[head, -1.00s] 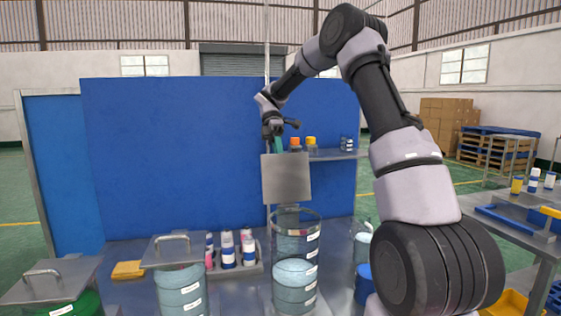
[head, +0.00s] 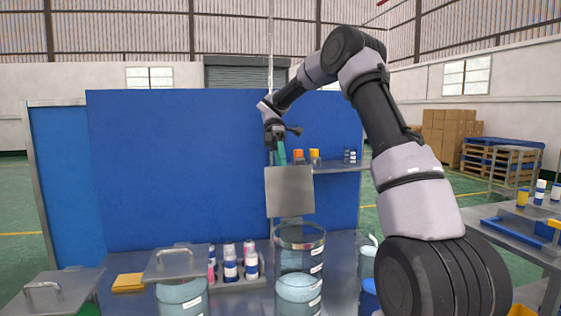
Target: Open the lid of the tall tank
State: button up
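The tall tank (head: 300,262) is a clear cylinder with a metal rim and pale blue contents, standing on the bench at centre. Its top looks uncovered. A square grey plate (head: 290,192), apparently its lid, stands nearly upright above and behind the rim, flat face toward me. My gripper (head: 281,155) is just above the plate's top edge, pointing down, with a teal part at its end. The fingers are small and partly hidden, so I cannot tell whether they hold the plate. No handle shows on the plate's visible face.
Two other tanks with flat handled lids (head: 175,262) (head: 52,292) stand at left. A rack of small bottles (head: 231,268) and a yellow block (head: 129,282) lie behind. A shelf (head: 343,167) with bottles is beside my gripper. A clear jug (head: 366,258) stands right of the tank.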

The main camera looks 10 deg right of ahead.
jog(key=shift+v, duration=2.4)
